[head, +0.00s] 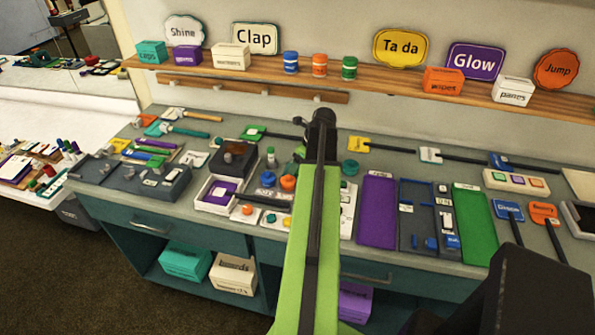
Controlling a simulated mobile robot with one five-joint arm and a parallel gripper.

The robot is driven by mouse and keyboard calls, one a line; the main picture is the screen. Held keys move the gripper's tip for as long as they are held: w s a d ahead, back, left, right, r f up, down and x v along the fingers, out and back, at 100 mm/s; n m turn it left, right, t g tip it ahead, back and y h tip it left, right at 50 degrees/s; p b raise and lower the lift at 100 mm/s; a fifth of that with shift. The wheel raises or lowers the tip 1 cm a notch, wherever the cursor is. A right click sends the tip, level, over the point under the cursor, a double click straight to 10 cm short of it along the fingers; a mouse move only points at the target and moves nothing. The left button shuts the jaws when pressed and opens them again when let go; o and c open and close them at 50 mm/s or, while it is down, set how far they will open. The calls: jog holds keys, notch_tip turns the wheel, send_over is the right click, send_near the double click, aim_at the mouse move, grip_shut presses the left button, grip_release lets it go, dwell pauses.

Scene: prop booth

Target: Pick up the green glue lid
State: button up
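My arm reaches up from the bottom middle in the head view, over the counter. My gripper (322,122) is a dark shape at its far end, in front of the back wall; its fingers cannot be made out. A round teal-green lid-like piece (349,167) lies on the counter just right of my arm. Another green piece (300,151) shows just left of the arm, partly hidden by it. I cannot tell which is the glue lid. A blue round piece (267,179) and an orange one (288,183) sit left of the arm.
The grey counter (400,168) is crowded with trays, purple (377,212) and green (475,225) mats, and flat tools. A wooden shelf (385,83) above holds signs, boxes and jars. A small bottle (271,158) stands left of the arm.

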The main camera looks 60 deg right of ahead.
jog(key=c, duration=1.3)
